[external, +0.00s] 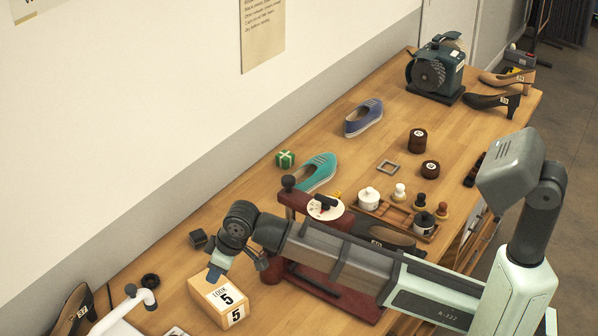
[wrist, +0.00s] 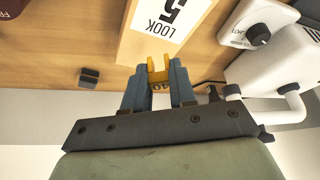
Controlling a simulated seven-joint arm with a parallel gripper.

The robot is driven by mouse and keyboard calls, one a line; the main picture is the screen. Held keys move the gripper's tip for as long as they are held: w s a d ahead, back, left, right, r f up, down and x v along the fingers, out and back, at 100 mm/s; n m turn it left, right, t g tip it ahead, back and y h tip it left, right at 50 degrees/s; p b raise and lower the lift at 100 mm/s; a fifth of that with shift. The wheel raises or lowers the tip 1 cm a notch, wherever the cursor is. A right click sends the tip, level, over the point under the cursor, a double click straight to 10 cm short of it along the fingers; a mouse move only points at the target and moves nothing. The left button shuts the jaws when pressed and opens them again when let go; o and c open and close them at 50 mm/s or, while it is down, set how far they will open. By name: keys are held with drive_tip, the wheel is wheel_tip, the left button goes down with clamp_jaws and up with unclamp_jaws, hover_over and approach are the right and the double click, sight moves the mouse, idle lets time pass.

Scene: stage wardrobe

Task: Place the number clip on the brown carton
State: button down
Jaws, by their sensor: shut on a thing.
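The brown carton (external: 205,309) stands on the wooden bench at the lower left of the external view, with a white "LOOK 5" label. In the wrist view the carton (wrist: 128,48) is at the top middle. In the external view my gripper (external: 214,272) points down at the carton's back left edge. The clip overlaps the carton's edge in the wrist view. I cannot tell whether they touch.
A white machine (wrist: 282,62) with a knob and pipe stands beside the carton. A dark red press (external: 312,280) stands right of the carton. Shoes and small pots occupy the bench farther back.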

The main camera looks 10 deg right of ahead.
sight(214, 289)
drive_tip(key=shift+f, duration=1.8)
drive_tip(key=shift+f, duration=0.15)
drive_tip(key=c, duration=0.9)
unclamp_jaws()
drive_tip(key=v, duration=1.2)
